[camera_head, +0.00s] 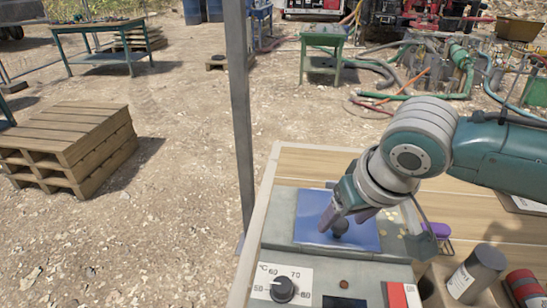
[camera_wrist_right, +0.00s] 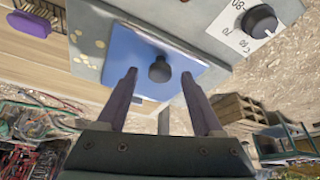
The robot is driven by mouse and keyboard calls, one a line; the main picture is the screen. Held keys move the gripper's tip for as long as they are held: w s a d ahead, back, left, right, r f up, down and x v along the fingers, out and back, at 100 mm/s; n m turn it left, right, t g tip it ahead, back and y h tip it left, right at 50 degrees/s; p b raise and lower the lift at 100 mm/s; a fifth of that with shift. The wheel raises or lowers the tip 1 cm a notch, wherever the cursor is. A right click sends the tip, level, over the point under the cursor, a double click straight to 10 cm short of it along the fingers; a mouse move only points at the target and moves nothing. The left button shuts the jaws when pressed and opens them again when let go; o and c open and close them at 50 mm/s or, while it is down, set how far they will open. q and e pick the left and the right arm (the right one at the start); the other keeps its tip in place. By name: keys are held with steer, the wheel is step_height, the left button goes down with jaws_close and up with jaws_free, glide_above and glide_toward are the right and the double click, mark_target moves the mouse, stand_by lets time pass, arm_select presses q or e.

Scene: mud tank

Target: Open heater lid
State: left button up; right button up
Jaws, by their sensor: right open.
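The heater (camera_head: 292,240) is a grey box on the wooden table. Its blue lid (camera_head: 312,222) lies flat and closed on top, with a dark round knob (camera_head: 340,228) on it. In the right wrist view the blue lid (camera_wrist_right: 138,52) and the knob (camera_wrist_right: 159,70) show between the fingers. My right gripper (camera_head: 343,219) is above the lid, pointing down. In the wrist view its two fingers (camera_wrist_right: 160,83) are spread on either side of the knob, with gaps to it. I cannot tell the exact height of the fingertips over the lid. My left gripper is not in view.
A temperature dial (camera_head: 283,289) sits at the heater's front. A purple-handled brush (camera_head: 437,230), a grey cylinder (camera_head: 476,273) and a red-banded cylinder (camera_head: 524,287) are to the right. A thin grey post (camera_head: 240,110) rises at the table's left edge.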

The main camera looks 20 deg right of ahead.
steer(key=shift+w+f, duration=0.2)
steer(key=shift+f, duration=0.2)
jaws_close()
stand_by(0.4)
stand_by(0.8)
